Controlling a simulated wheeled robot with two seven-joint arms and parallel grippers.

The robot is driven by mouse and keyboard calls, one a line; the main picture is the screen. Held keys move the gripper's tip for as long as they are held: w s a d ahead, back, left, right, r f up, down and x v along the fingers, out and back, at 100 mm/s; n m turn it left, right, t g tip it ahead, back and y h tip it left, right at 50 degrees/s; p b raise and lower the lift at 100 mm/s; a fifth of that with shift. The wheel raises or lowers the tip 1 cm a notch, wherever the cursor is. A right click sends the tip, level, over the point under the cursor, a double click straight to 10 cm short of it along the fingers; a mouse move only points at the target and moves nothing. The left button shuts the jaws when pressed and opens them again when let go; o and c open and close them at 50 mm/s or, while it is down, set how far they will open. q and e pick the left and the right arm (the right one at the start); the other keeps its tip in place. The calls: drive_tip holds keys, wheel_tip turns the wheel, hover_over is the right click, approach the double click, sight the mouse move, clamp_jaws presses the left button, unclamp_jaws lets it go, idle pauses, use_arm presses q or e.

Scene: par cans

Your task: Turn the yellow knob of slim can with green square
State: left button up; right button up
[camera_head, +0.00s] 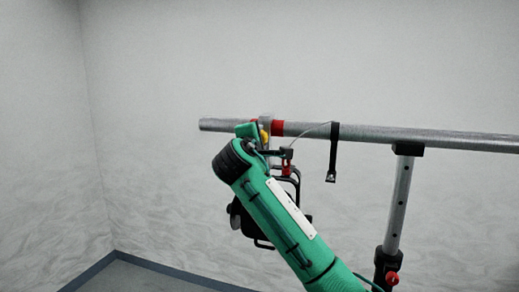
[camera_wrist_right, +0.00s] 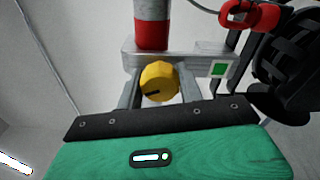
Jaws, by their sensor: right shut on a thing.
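The yellow knob (camera_wrist_right: 159,81) shows large in the right wrist view, with a dark mark on its lower left face. It sits below a grey clamp bar that carries a green square (camera_wrist_right: 217,69). My right gripper (camera_wrist_right: 160,85) is shut on the knob, one finger on each side. In the head view my green right arm reaches up to the clamp, and a bit of the yellow knob (camera_head: 264,136) shows past the gripper (camera_head: 262,142). The black slim can (camera_head: 240,217) hangs below, mostly hidden behind my arm. My left gripper is not in view.
A grey horizontal pipe (camera_head: 440,138) with a red band (camera_head: 278,128) carries the can. A black strap (camera_head: 333,150) hangs from it. A stand (camera_head: 398,205) with a red knob (camera_head: 392,278) holds the pipe. A red shackle (camera_wrist_right: 250,16) is close at the upper right.

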drive_tip(key=shift+f+m+b, duration=0.1)
drive_tip(key=shift+m+b, duration=0.6)
drive_tip(key=shift+m, duration=0.2)
drive_tip(key=o, duration=1)
drive_tip(key=shift+s, duration=0.25)
drive_tip(key=b+v, duration=0.6)
drive_tip(key=v, duration=0.7)
drive_tip(key=shift+s+a+f+b, duration=0.1)
drive_tip(key=shift+s+b, duration=0.05)
drive_tip(key=shift+b, duration=0.25)
